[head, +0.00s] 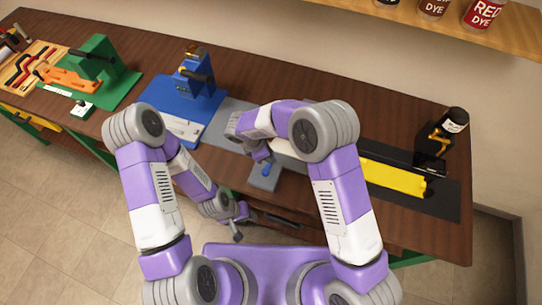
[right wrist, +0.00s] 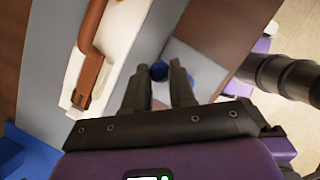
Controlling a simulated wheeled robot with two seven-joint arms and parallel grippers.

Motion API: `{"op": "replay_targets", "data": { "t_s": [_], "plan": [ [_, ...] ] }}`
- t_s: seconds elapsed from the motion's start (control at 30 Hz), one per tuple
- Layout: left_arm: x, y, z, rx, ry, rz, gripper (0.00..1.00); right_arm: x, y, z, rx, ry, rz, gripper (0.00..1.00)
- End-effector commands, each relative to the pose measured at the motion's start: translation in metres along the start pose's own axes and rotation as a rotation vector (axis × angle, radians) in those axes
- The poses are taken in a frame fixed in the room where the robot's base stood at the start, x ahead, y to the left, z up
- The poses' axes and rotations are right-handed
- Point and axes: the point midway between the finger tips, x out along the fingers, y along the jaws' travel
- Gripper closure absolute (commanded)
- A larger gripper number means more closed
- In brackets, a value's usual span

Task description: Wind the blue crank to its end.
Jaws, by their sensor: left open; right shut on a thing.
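The blue crank (head: 266,169) stands on a small grey block (head: 264,182) at the table's front edge, near the middle. In the right wrist view, the round blue knob of the crank (right wrist: 158,72) lies between the two fingers of my right gripper (right wrist: 157,78), which is shut on it. In the head view my right arm covers most of that gripper. My left gripper (head: 243,224) is open and empty, low in front of the table edge, left of the crank and apart from it.
A blue stand (head: 185,97) is left of the crank, and a green stand (head: 98,62) farther left.

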Motion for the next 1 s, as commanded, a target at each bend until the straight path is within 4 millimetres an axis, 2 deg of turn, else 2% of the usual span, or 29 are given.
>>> {"op": "replay_targets", "data": {
  "t_s": [0.4, 1.0],
  "plan": [
    [0.0081, -0.0030, -0.0004, 0.000, 0.000, 0.000, 0.52, -0.0039, 0.0051, -0.0083, -0.233, 0.001, 0.100, 1.00],
    [0.0092, -0.0034, -0.0004, 0.000, 0.000, 0.000, 0.52, -0.0055, 0.0062, -0.0101, -0.287, 0.002, 0.123, 1.00]
  ]
}}
